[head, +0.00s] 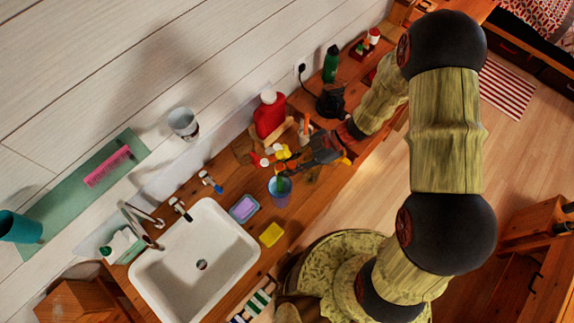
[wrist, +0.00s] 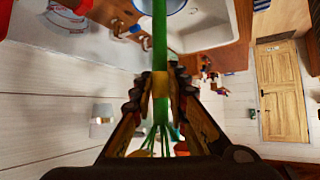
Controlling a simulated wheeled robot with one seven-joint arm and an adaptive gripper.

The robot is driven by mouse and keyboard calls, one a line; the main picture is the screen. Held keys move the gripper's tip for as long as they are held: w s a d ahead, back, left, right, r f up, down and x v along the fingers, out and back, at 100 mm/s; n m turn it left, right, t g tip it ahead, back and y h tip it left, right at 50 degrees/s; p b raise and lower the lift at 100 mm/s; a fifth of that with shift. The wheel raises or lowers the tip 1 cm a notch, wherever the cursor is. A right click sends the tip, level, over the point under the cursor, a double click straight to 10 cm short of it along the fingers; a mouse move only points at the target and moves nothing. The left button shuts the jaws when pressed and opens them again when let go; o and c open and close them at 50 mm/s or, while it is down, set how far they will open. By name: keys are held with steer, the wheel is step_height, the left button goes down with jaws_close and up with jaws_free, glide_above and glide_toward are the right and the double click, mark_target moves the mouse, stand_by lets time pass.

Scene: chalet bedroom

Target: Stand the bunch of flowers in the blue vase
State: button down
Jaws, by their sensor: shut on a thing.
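My gripper (head: 291,166) is shut on the bunch of flowers (head: 283,153), which has yellow, red and white heads. In the wrist view my gripper (wrist: 160,85) closes around the green stems (wrist: 160,40) at a yellow band. The blue vase (head: 279,194) stands on the wooden counter, just below the gripper in the head view. The green stem end overlaps the vase mouth; I cannot tell how deep it reaches inside. The vase rim also shows at the top of the wrist view (wrist: 178,5). The flower heads are mostly hidden there.
A purple soap dish (head: 244,208), a yellow sponge (head: 271,235) and a white sink (head: 185,275) lie to the left and below the vase. A red bottle (head: 269,116) stands behind the gripper. A green bottle (head: 331,64) stands farther along the counter.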

steer(key=shift+f, duration=0.65)
steer(key=shift+f+b, duration=0.65)
steer(key=shift+f, duration=0.7)
steer(key=shift+f+b, duration=0.7)
steer(key=shift+f, duration=0.55)
steer(key=c, duration=1.7)
jaws_free()
steer(key=shift+o, duration=1.1)
